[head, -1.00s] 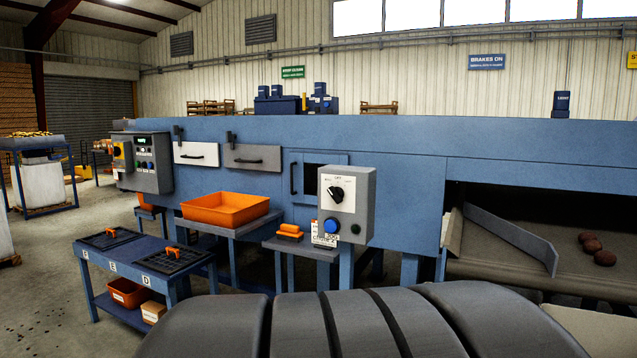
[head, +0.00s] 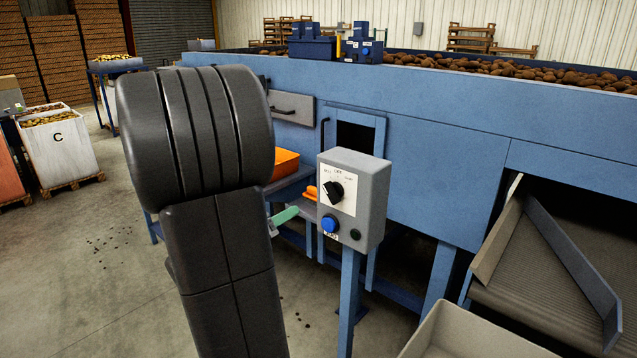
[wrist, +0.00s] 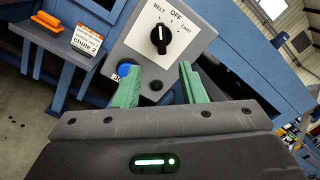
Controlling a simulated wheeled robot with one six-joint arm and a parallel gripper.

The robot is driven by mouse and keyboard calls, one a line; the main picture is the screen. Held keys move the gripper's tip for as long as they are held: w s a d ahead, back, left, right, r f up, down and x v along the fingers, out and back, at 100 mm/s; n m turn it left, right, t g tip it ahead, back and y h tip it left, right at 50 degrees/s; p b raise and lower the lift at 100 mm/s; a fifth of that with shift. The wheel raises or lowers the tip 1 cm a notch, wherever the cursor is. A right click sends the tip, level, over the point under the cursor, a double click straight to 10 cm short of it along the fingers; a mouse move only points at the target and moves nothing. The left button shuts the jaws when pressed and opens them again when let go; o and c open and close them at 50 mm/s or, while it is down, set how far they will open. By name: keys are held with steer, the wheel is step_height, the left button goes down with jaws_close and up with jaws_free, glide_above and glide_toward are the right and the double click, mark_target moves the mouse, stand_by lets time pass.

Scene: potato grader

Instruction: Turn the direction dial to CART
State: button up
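The direction dial is a black knob (wrist: 162,39) on the white plate of a grey control box (head: 368,205), marked BELT, OFF and CART. Its white pointer line appears to point towards BELT. It also shows as a black knob in the head view (head: 332,191). My gripper (wrist: 160,82) is open and empty, its two green fingers apart, below the dial in the wrist view and not touching it.
A blue button (head: 329,223) and a small dark button (head: 355,234) sit below the dial. An orange tray (head: 286,162) and a small shelf with an orange item (wrist: 48,33) are left of the box. A chute (head: 560,260) and a pale bin (head: 470,335) are at right.

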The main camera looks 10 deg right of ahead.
mark_target(327, 194)
steer(key=p+x, duration=0.3)
steer(key=x, duration=1)
steer(key=shift+d, duration=0.25)
jaws_close()
